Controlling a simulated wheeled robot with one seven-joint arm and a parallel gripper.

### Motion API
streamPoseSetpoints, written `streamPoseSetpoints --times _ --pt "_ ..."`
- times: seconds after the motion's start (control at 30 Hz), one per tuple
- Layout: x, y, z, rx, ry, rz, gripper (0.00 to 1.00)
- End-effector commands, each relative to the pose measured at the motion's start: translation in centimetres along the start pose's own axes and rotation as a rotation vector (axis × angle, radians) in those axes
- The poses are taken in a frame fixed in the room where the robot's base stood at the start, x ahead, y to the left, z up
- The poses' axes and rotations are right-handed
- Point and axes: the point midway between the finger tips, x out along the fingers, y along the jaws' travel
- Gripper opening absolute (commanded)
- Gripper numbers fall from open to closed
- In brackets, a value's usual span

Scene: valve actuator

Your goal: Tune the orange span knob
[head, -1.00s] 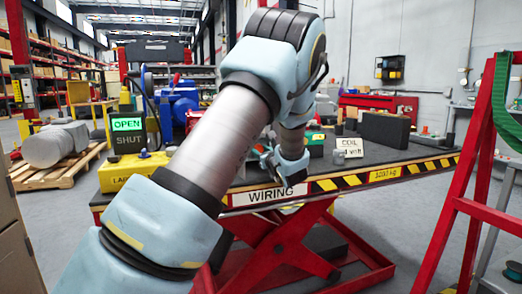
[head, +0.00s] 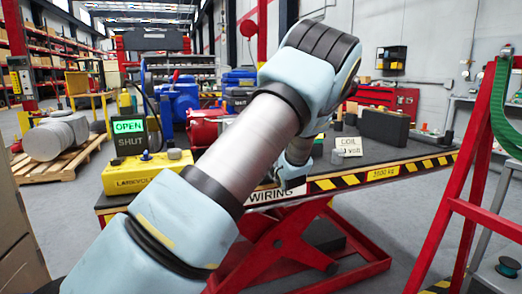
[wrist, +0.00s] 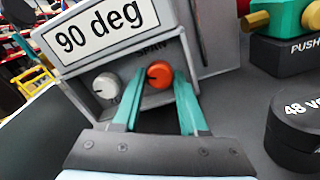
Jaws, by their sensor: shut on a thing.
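The orange span knob (wrist: 159,74) sits on the front of a grey box, under a sign reading "90 deg" (wrist: 103,28). A label above the knob is partly legible as "SPAN". My gripper (wrist: 160,88) has one teal finger on each side of the orange knob and is shut on it. A white-grey knob (wrist: 104,86) with a dark pointer mark sits to its left on the same box, outside the fingers. In the head view my own arm hides the gripper and the box.
A black "48 V" cylinder (wrist: 298,125) stands right of my gripper. A green and brass part on a "PUSH" base (wrist: 292,45) is beyond it. In the head view, a yellow box with an "OPEN" display (head: 128,127) stands on the bench's left; a black case (head: 385,128) is at right.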

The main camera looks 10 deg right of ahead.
Motion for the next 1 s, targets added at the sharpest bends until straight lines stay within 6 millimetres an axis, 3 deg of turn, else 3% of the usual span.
streamPoseSetpoints --times 0.4,0.43,0.5,0.83,1.0 --pt "-0.1 -0.1 -0.1 0.007 0.002 -0.001 0.00" --pt "-0.1 -0.1 -0.1 0.007 0.002 -0.001 0.46" --pt "-0.1 -0.1 -0.1 0.006 0.002 -0.001 0.54" --pt "-0.4 -0.1 -0.1 0.005 0.001 -0.001 0.55" --pt "-2.7 -0.2 -0.1 0.005 0.001 -0.003 0.55"
